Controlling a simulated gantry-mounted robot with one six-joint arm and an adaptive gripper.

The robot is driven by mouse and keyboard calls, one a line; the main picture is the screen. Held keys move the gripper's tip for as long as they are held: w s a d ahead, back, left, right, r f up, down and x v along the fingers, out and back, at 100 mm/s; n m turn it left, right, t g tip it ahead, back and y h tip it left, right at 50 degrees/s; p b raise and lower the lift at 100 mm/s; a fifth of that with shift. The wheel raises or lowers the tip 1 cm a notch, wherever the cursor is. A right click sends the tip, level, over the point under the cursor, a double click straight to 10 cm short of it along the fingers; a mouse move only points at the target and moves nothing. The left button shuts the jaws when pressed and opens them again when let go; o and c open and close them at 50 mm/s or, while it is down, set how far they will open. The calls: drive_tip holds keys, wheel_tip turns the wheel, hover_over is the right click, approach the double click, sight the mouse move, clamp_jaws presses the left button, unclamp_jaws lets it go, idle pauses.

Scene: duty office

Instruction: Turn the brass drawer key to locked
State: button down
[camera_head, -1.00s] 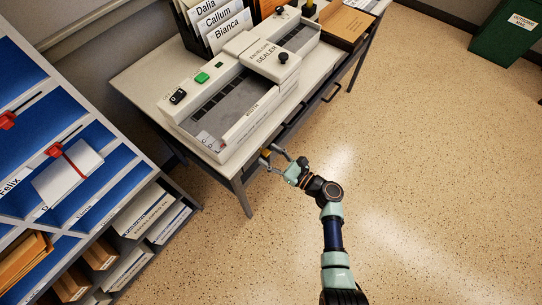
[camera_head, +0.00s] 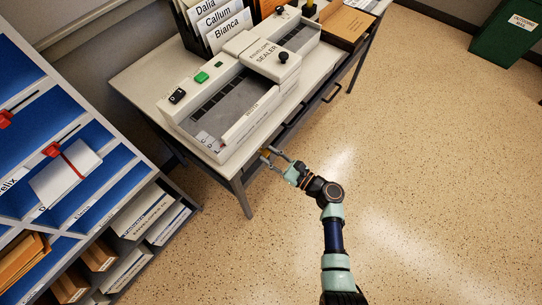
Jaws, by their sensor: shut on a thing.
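The brass drawer key (camera_head: 265,154) is a tiny brass-coloured spot at the front of the desk (camera_head: 136,88), below the near end of the envelope sealer. My gripper (camera_head: 268,154) reaches it from the lower right, with its fingers on either side, shut on the key. The fingers hide most of the key, and its turn angle and any lock marking are too small to read.
The envelope sealer (camera_head: 273,54) stands on the desk above my gripper. A dark drawer handle (camera_head: 331,93) projects from the desk front. A pigeonhole shelf (camera_head: 118,188) stands at left. The speckled floor (camera_head: 430,170) at right is clear.

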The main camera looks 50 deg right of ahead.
drive_tip(key=shift+n+b, duration=2.95)
drive_tip(key=shift+n, duration=4.95)
drive_tip(key=c, duration=0.8)
unclamp_jaws()
drive_tip(key=shift+c, duration=0.2)
drive_tip(key=shift+s, duration=0.1)
